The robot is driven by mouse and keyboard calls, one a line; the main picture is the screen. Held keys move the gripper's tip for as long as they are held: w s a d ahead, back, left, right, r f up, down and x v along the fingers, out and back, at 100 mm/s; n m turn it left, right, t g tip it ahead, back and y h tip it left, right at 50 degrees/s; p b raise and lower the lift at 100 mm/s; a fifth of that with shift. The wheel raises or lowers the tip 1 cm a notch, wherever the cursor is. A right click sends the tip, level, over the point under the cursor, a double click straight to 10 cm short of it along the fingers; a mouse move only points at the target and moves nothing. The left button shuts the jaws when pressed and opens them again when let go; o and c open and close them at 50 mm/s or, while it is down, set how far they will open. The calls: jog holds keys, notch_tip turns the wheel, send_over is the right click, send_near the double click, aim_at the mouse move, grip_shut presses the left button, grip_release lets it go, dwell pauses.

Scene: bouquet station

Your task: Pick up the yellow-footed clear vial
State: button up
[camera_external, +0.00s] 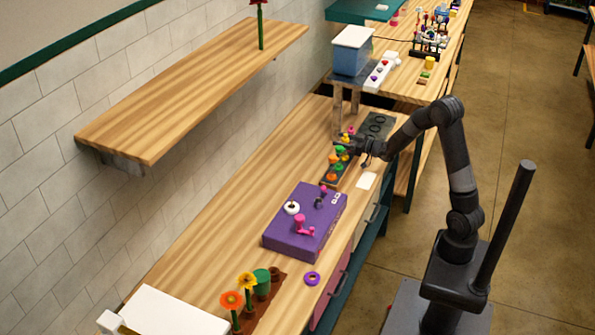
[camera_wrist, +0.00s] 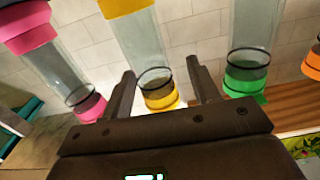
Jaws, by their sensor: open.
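The yellow-footed clear vial (camera_wrist: 158,92) shows in the wrist view, a glass tube with a dark ring above its yellow foot and a yellow top at the picture's upper edge. My gripper (camera_wrist: 161,68) is open, one finger on each side of this vial in the picture. I see no contact, and I cannot tell how deep the vial sits between the fingers. In the external view my gripper (camera_external: 362,150) is at the row of small coloured vials; a small yellow part (camera_external: 346,138) shows there, partly crowded by its neighbours.
A pink-footed vial (camera_wrist: 88,103) stands left of the yellow one and a green-footed vial (camera_wrist: 245,75) right, both close to the fingers. An orange part (camera_wrist: 312,62) is at the right edge. A purple box (camera_external: 300,232) stands on the bench nearer the camera. A wooden shelf (camera_external: 190,85) hangs on the wall.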

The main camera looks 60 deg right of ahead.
jog(key=shift+w, duration=0.25)
jog(key=shift+c, duration=0.4)
grip_shut()
